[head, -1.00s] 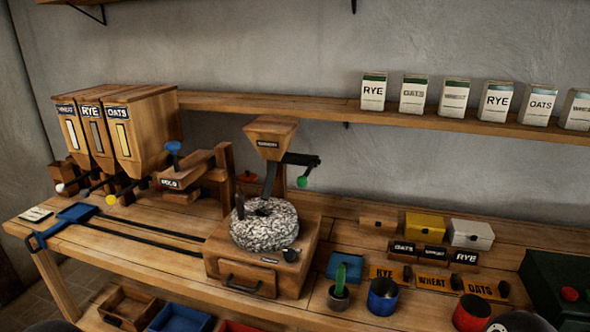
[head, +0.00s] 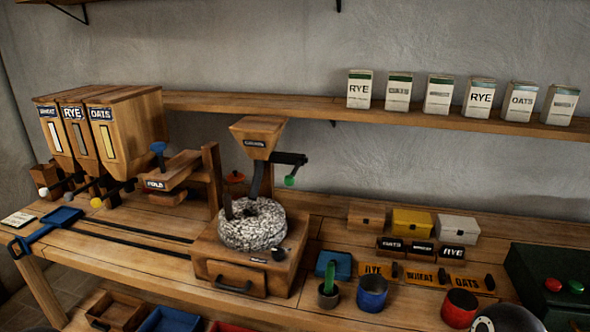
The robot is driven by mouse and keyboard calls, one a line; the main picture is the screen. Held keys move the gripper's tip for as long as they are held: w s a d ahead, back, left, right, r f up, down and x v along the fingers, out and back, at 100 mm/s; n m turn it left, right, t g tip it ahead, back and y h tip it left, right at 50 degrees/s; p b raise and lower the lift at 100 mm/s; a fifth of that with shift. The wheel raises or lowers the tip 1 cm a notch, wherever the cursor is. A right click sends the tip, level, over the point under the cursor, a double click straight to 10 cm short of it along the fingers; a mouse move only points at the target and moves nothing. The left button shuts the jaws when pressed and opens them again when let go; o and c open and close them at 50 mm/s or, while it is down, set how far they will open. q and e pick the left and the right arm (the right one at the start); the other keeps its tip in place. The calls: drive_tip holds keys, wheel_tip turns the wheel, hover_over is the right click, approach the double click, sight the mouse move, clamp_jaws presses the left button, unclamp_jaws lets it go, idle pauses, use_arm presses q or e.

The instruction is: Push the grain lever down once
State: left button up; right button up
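A small wooden mill stands mid-table with a speckled grey millstone (head: 252,224) on top. A wooden hopper (head: 257,137) sits above the stone; its small label is too blurred to read. A dark lever (head: 288,158) with a green knob (head: 290,181) sticks out to the right of this hopper. Three wooden bins at the left are labelled wheat (head: 55,135), rye (head: 77,135) and oats (head: 125,130). No lever shows a readable grain label.
A blue tray (head: 62,215) with a handle lies by two dark rails at the left. A dark green box (head: 545,268) stands at the right. Bags line the shelf (head: 300,112).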

clamp_jaws()
idle(0.3)
idle(1.2)
